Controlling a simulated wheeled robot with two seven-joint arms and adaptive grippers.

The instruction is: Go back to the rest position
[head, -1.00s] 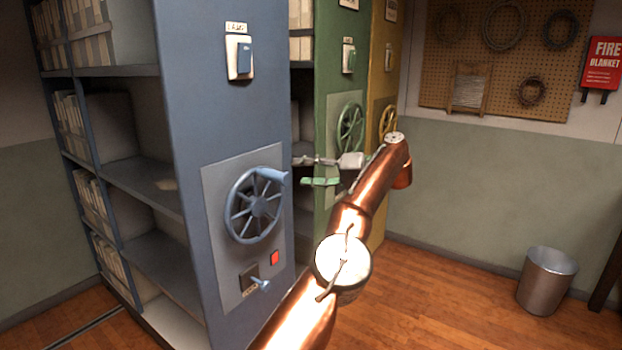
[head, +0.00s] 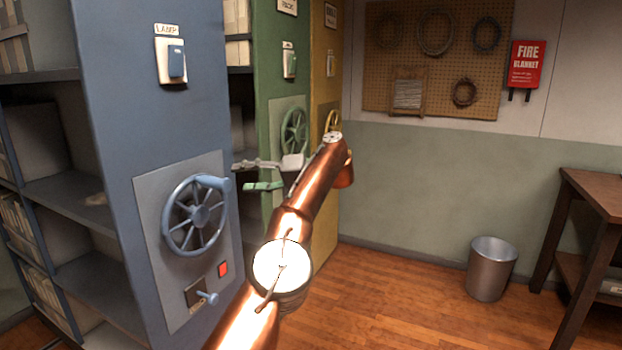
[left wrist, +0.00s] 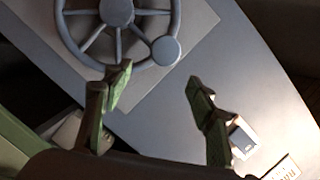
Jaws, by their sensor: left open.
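My left gripper (head: 241,176) is open and empty, with its fingers pointing left toward the blue cabinet's end panel (head: 125,120). In the head view it appears just right of the blue handwheel (head: 197,215), apart from it. The left wrist view shows the two green-padded fingers (left wrist: 158,88) spread wide with nothing between them. There the wheel (left wrist: 117,12) lies beyond them at the upper left, and a white switch (left wrist: 243,141) sits beside the right finger. My copper left arm comes up from the bottom of the head view. My right gripper is not in view.
Green (head: 268,75) and yellow (head: 323,200) cabinets stand behind the blue one, close to my arm. A metal bin (head: 491,268) and a dark wooden table (head: 600,192) stand at right. The wooden floor (head: 400,310) between is clear.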

